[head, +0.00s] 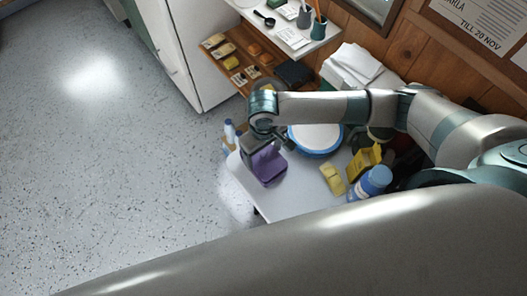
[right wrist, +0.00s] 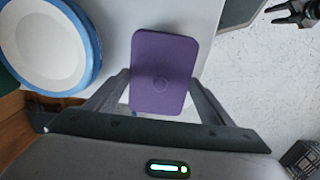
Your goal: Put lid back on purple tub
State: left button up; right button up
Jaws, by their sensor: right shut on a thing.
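A purple rectangular lid (right wrist: 163,72) with a faint round mark in its middle lies between the fingers of my right gripper (right wrist: 160,98). The right gripper is shut on it by its two long sides. In the head view the purple tub (head: 271,168) is near the left corner of the white table, right under my right gripper (head: 262,150). The gripper hides part of the purple; I cannot tell whether the lid touches the tub. My left gripper (right wrist: 272,14) shows small at the top right of the right wrist view, its dark fingers apart and empty.
A round white-topped, blue-rimmed container (head: 316,137) stands close by the tub. Yellow things (head: 332,179) and a blue bottle (head: 373,180) are farther right on the table (head: 299,194). Bottles (head: 229,130) stand left of the tub. A shelf unit is behind; the floor at left is clear.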

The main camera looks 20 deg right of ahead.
jog(key=shift+p, duration=0.7)
dwell(0.8)
jog(key=shift+f+p, duration=0.4)
jog(key=shift+p, duration=0.65)
dwell(1.7)
dwell(0.3)
jog(key=o, duration=1.2)
jog(key=shift+o, duration=0.3)
jog(key=shift+r, duration=0.1)
jog(key=shift+r+p, duration=1.15)
jog(key=shift+p, duration=0.45)
jog(key=shift+r+p, duration=0.4)
jog(key=shift+r, duration=1.85)
